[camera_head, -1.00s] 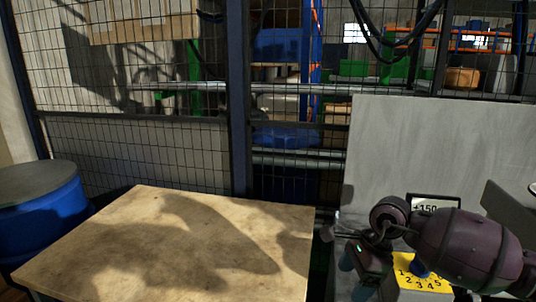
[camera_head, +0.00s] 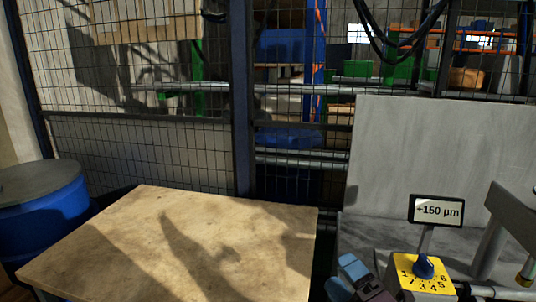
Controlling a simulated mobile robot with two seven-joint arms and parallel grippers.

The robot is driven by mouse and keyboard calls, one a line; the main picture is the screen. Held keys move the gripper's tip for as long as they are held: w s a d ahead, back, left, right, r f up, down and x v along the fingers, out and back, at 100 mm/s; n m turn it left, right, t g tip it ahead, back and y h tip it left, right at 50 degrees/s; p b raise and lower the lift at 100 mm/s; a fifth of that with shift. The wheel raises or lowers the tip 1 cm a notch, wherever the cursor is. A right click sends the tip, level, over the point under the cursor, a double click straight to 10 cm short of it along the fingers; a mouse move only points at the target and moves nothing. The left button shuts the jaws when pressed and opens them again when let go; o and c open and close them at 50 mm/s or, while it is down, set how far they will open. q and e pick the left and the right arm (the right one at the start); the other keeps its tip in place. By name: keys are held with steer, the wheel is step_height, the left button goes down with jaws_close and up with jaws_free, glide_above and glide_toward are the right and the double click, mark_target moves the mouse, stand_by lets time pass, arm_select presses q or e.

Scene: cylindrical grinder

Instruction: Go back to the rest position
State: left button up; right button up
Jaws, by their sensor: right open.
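My right gripper (camera_head: 352,278) is low in the picture, at the bottom edge just left of the yellow dial box (camera_head: 408,280). Its blue fingertip pads show, and it looks empty and open. It is apart from the dial's blue knob (camera_head: 424,267), though the depth between them is hard to judge. Much of the gripper and its arm is cut off by the lower edge. My left gripper is not in view.
A bare wooden table (camera_head: 130,240) fills the lower left, with a blue drum (camera_head: 45,215) beside it. A display reading +150 µm (camera_head: 437,211) stands behind the dial box, before a grey panel (camera_head: 440,150). A mesh fence (camera_head: 130,150) closes the back.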

steer(key=s+d+f+m+g+h, duration=0.5)
steer(key=s+d+f+m+h, duration=0.2)
steer(key=d+f+m+h, duration=0.7)
steer(key=s+f+m+g+y, duration=0.25)
steer(key=s+m+g, duration=0.25)
steer(key=s, duration=0.5)
steer(key=s+f+m+g+y, duration=0.1)
steer(key=s+f+m+g, duration=0.4)
steer(key=s, duration=0.6)
steer(key=w+f+n+t, duration=0.1)
steer(key=w+f+t, duration=0.6)
steer(key=w+f, duration=0.1)
steer(key=shift+f+t, duration=0.3)
steer(key=shift+f, duration=0.15)
steer(key=shift+w+a, duration=0.1)
